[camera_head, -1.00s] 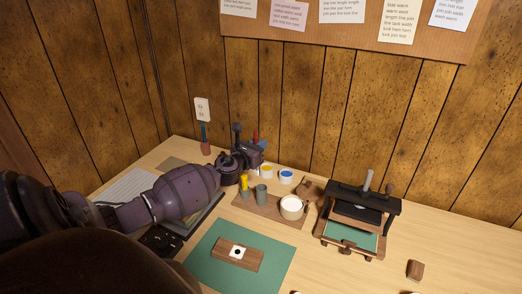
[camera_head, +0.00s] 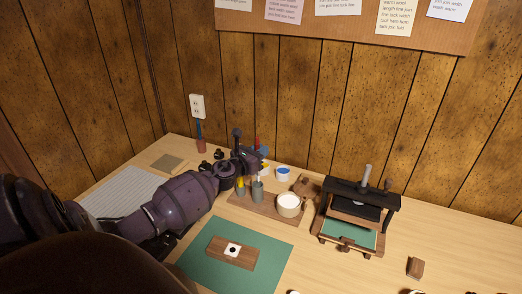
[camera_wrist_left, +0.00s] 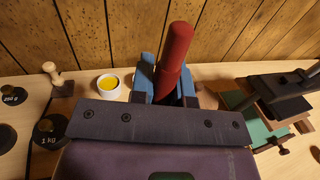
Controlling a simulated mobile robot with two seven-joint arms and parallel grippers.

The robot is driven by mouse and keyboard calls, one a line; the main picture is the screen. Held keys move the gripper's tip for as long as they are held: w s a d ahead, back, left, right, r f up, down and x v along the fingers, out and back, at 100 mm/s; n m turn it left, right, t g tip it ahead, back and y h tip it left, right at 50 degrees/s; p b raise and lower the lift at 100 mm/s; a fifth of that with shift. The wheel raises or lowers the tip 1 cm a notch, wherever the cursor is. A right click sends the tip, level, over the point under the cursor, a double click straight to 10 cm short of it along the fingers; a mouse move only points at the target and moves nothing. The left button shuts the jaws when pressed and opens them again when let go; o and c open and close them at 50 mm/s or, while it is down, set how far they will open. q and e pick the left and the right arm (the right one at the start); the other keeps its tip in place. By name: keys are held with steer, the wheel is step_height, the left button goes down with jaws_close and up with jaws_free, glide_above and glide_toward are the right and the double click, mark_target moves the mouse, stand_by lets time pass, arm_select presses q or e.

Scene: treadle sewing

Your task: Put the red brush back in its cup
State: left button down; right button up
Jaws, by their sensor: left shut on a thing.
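The red brush (camera_head: 257,141) stands roughly upright in my left gripper (camera_head: 258,158). In the left wrist view the thick red handle (camera_wrist_left: 175,55) rises between the two blue fingers, which are shut on it. In the head view the gripper is above the back left of a small wooden tray (camera_head: 268,207). A grey cup (camera_head: 257,192) stands on that tray, just below the gripper. A thin shape shows above its mouth; I cannot tell whether the brush tip is inside it. A cup with a yellow brush (camera_head: 240,182) stands just left. My right gripper is out of view.
A white pot (camera_head: 289,204) stands on the tray's right. A blue paint pot (camera_head: 283,173) and a yellow paint pot (camera_wrist_left: 108,84) are behind. A small black press (camera_head: 357,210) stands right. A green mat (camera_head: 204,277) with a wooden block (camera_head: 218,249) lies in front.

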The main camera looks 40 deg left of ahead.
arm_select(q)
step_height(320, 180, down, 8)
steer(key=b, duration=0.7)
steer(key=shift+f, duration=0.15)
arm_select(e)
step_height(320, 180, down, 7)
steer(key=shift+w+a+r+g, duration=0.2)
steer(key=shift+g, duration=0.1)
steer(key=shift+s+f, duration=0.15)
arm_select(q)
steer(key=c, duration=1)
jaws_free()
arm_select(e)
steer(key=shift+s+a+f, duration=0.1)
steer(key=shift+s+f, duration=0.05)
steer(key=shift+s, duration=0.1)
arm_select(q)
steer(key=shift+s+d, duration=0.2)
steer(key=shift+s, duration=5.2)
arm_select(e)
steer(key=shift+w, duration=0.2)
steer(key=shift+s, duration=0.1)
